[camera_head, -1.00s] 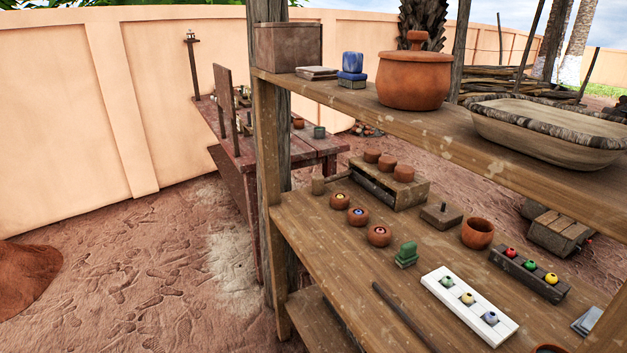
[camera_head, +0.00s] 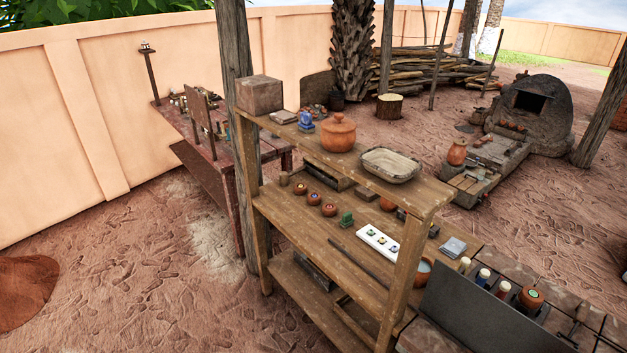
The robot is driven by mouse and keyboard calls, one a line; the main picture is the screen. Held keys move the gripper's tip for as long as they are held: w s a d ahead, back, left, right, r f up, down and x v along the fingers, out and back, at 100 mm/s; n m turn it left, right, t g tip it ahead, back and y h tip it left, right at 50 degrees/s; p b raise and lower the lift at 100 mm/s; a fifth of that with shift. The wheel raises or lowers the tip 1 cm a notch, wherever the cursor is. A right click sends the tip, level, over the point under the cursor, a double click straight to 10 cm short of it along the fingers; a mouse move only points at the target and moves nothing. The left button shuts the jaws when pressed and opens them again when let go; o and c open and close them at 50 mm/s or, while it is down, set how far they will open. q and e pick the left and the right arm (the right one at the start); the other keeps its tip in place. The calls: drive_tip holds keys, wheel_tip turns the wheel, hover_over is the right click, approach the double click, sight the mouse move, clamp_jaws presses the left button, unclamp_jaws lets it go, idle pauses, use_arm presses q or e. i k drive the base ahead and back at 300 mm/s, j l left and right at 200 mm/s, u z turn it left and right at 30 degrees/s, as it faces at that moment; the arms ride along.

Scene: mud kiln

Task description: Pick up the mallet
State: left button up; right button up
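A long thin dark rod (camera_head: 358,262) lies along the front of the same shelf. Neither of my grippers is in view.
The middle shelf also holds clay pots (camera_head: 329,210), a green block (camera_head: 346,219) and a white tray (camera_head: 365,232). The upper shelf bears a lidded clay pot (camera_head: 338,134) and a basin (camera_head: 391,165). Open ground (camera_head: 130,270) lies left of the rack.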

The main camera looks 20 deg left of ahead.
sight(283, 175)
drive_tip(key=i+j+z, duration=0.3)
drive_tip(key=j+z, duration=0.25)
drive_tip(key=i+j+z, duration=0.15)
drive_tip(key=j+z, duration=0.15)
drive_tip(key=j, duration=0.2)
